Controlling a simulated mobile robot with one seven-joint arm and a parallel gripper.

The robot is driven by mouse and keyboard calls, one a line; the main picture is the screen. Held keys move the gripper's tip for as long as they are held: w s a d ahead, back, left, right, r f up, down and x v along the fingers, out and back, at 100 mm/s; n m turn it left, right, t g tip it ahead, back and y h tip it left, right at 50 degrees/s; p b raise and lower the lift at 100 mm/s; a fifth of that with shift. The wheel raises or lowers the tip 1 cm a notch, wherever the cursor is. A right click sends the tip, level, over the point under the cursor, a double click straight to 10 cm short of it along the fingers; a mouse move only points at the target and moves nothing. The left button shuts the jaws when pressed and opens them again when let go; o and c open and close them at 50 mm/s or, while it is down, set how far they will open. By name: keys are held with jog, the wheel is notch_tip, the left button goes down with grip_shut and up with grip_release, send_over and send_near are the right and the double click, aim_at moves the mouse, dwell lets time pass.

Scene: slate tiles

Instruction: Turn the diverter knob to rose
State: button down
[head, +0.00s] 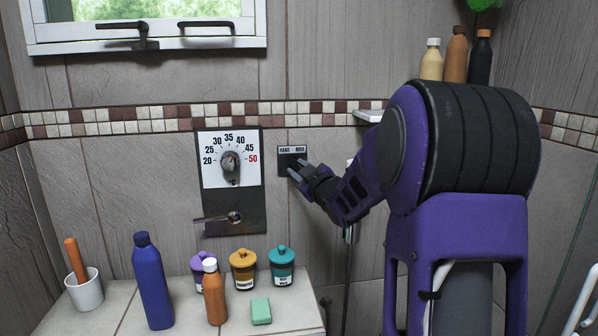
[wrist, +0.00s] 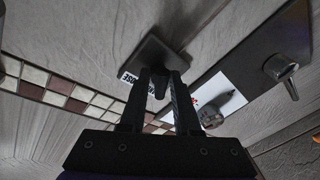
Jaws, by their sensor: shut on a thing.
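The diverter is a small dark plate (head: 286,169) on the tiled wall, right of the temperature panel. A white label strip (head: 292,150) on its top edge appears to read HAND and ROSE. In the wrist view the plate (wrist: 152,54) is seen from close by, with ROSE partly visible on the label. My gripper (head: 298,169) is at the plate, and its fingers are shut on the dark diverter knob (wrist: 159,88). The fingers cover most of the knob, so I cannot tell which way it points.
The temperature dial (head: 230,161) and a lever (head: 234,217) are just left. Below is a tiled ledge (head: 115,318) with a blue bottle (head: 151,281), several jars, an orange-brown bottle (head: 214,293) and green soap (head: 261,311). Bottles (head: 456,55) stand on a shelf at upper right.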

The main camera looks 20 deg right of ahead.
jog(key=shift+w+a+f+m+t+h+b, duration=0.1)
jog(key=shift+a+m+t+h+b, duration=0.5)
jog(key=shift+m, duration=2.25)
jog(key=shift+d+m+t+h+b, duration=0.2)
jog(key=shift+m+h+b, duration=0.75)
jog(key=shift+m, duration=1.95)
jog(key=shift+w+a+f+m+t+h+b, duration=0.1)
jog(key=shift+a+m+t+h+b, duration=0.7)
jog(key=shift+m, duration=2.05)
jog(key=shift+d+r+m+g+y, duration=0.15)
jog(key=shift+d+m+g+y, duration=0.1)
jog(key=shift+d+m+g, duration=0.1)
jog(key=c, duration=0.8)
grip_release()
jog(key=shift+s+d, duration=0.1)
jog(key=shift+d, duration=0.05)
